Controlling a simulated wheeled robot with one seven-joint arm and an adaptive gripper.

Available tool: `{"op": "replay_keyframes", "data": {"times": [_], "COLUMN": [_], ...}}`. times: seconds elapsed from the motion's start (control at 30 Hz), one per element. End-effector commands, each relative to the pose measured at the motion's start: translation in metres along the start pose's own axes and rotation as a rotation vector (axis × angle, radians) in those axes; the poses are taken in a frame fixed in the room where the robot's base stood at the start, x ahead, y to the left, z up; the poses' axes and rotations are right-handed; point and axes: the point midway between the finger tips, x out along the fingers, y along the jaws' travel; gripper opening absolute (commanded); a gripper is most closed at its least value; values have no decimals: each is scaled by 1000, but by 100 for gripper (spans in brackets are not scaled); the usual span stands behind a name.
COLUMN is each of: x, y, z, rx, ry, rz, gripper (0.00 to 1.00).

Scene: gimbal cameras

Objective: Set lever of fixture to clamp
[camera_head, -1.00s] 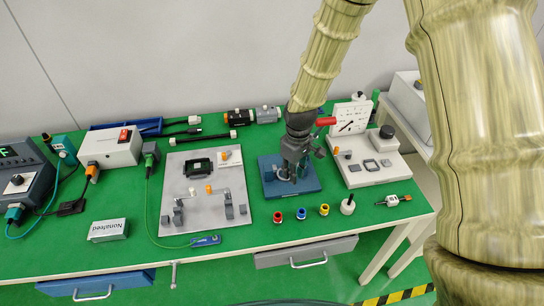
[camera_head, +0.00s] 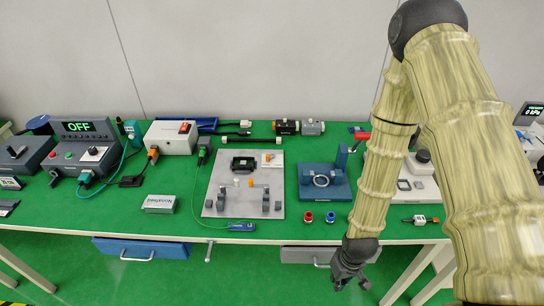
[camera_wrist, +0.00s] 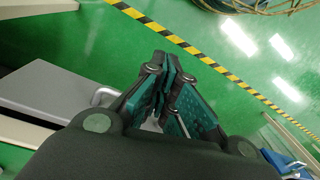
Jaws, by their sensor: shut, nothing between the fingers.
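A blue fixture (camera_head: 311,190) with an upright blue post (camera_head: 341,159) and a pale ring (camera_head: 321,181) on its base stands on the green bench. A red lever-like handle (camera_head: 362,136) shows just right of the post; I cannot tell how it joins the fixture, and my arm covers the area beside it. My gripper (camera_head: 347,284) hangs in front of the bench edge, below and apart from the fixture. In the wrist view my gripper's fingers (camera_wrist: 172,90) are together and empty, over the green floor. The fixture is not in the wrist view.
A grey plate (camera_head: 224,208) with small blocks lies left of the fixture. Red and blue rings (camera_head: 309,216) (camera_head: 330,217) lie in front of it. A grey drawer (camera_head: 300,256) is under the bench front. My arm hides part of the pale device (camera_head: 424,185) on the right.

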Motion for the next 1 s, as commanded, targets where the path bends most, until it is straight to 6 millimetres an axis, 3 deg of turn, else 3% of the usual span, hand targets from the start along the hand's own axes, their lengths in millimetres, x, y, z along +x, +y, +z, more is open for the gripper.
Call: {"op": "replay_keyframes", "data": {"times": [0.03, 0.2, 0.4, 0.6, 1.0], "x": [19, 61, 84, 89, 89], "y": [-1, -4, -4, -4, -4], "z": [21, 86, 142, 163, 164], "rx": [27, 138, 231, 265, 268], "ry": [-11, -11, -7, -3, -2], "rz": [1, 21, 52, 65, 67], "gripper": [0, 0, 0, 0, 0]}}
